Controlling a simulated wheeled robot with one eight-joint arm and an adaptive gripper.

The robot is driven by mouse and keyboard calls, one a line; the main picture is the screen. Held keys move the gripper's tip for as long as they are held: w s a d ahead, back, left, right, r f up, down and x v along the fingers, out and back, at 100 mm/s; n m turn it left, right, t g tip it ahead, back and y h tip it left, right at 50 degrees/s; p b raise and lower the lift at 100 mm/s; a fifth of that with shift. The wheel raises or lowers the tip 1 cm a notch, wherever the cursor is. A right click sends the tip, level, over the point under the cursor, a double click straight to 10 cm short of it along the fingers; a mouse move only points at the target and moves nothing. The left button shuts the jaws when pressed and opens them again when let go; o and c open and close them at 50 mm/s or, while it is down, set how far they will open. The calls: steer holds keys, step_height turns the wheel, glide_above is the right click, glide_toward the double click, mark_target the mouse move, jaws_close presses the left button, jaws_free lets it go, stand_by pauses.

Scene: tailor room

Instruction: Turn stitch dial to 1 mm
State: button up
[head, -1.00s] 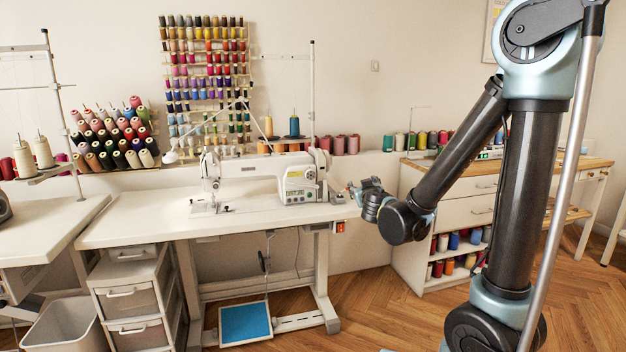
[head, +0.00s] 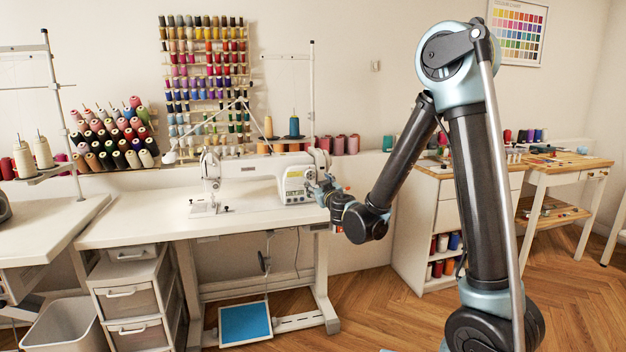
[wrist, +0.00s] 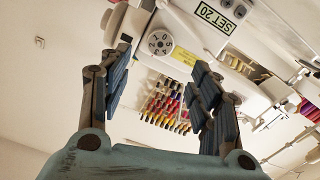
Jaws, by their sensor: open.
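The stitch dial (wrist: 160,43) is a pale round knob with dark marks on its face, on the white sewing machine (head: 240,178). In the wrist view it shows at the upper middle, framed between my fingertips and apart from them. The marks are too small to read surely. My gripper (wrist: 161,62) is open and empty, with blue-grey finger pads on both sides. In the head view my gripper (head: 320,186) is at the right end of the machine, by its control panel. I cannot make out the dial there, nor its exact gap to the fingers.
The sewing table (head: 140,224) carries the machine. A thread rack (head: 205,85) hangs behind, and a spool stand pole (head: 312,95) rises close behind my gripper. A drawer cabinet (head: 425,215) stands right of the table.

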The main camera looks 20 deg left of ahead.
mark_target(311, 175)
steer(key=x, duration=1)
steer(key=c, duration=1)
